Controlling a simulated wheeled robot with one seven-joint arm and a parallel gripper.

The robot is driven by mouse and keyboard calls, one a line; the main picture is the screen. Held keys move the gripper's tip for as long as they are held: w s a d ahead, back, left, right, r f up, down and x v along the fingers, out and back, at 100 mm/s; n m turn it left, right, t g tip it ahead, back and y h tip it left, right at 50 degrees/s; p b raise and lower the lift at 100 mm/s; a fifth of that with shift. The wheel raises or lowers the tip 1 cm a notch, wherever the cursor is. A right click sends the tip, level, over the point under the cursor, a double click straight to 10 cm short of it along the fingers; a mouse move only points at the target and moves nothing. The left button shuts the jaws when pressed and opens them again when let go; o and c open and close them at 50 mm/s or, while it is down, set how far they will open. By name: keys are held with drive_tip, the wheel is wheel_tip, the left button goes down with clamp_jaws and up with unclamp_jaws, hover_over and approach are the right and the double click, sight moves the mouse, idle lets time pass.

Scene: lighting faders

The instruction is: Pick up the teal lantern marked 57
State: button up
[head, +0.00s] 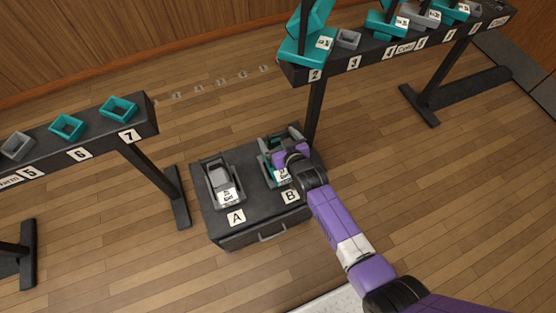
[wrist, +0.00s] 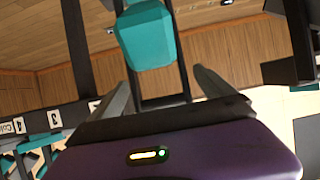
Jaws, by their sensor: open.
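A teal lantern (head: 265,170) stands at place B on a dark case (head: 205,215) in the head view. It has a white label whose number I cannot read, and my arm hides part of it. My gripper (head: 283,152) is at this lantern, over its upper part. In the wrist view a teal block-shaped body (wrist: 148,38) with dark bars beside it lies just beyond the fingertips. The fingers of my gripper (wrist: 165,85) are apart, with a dark bar showing between them. I cannot tell whether they touch it.
A grey lantern (head: 220,180) with a white label stands at place A, left of the teal one. A dark rail (head: 355,65) with teal and grey lanterns runs behind. Another rail (head: 100,135) holds small teal and grey trays at left.

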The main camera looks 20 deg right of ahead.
clamp_jaws()
drive_tip(key=shift+r, duration=0.2)
